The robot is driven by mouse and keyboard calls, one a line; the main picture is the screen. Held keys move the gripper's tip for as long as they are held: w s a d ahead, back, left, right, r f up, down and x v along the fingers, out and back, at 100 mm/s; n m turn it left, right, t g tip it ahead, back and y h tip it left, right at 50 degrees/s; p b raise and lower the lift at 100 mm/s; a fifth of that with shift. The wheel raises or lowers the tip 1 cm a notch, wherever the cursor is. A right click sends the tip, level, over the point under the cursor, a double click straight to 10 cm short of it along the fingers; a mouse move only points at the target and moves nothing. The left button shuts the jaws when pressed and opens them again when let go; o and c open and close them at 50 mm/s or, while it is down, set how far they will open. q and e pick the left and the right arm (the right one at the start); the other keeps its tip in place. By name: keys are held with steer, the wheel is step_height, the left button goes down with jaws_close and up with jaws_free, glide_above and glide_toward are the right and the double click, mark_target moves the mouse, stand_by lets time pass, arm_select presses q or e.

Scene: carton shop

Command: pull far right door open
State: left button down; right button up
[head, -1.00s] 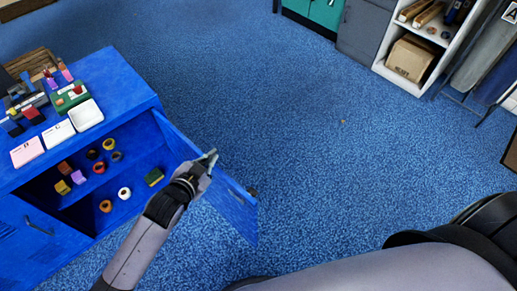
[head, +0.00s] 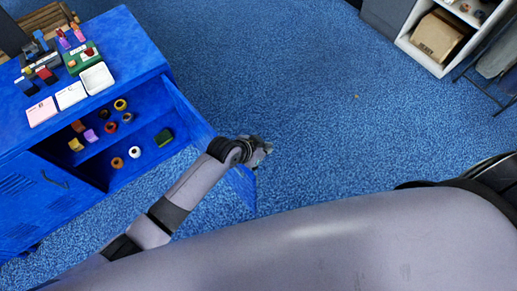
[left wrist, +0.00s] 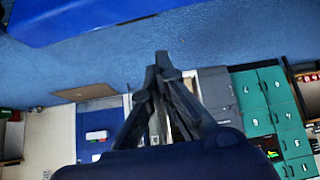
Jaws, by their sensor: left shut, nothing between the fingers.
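The blue cabinet (head: 140,48) stands at the left in the head view. Its far right door (head: 187,108) stands swung out from the right end, showing the shelves inside. My left gripper (head: 264,150) is shut and empty, near the door's free end. My forearm crosses in front of the door and hides part of it. I cannot tell whether the arm touches the door. In the left wrist view the shut fingertips (left wrist: 163,62) point at open floor, with a blue surface (left wrist: 90,14) beyond. My right gripper is not in view.
Several rolls and small blocks lie on the shelves. Trays (head: 97,78) and small items stand on the cabinet top. A white shelf unit with a carton (head: 437,37) is at the upper right. The blue carpet (head: 330,110) between is clear.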

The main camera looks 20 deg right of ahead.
arm_select(q)
steer(key=a, duration=0.1)
steer(key=s+a+p, duration=0.1)
steer(key=a, duration=0.1)
steer(key=shift+s+a+f+p, duration=0.1)
steer(key=shift+s+f+p, duration=0.1)
steer(key=shift+f+p, duration=0.15)
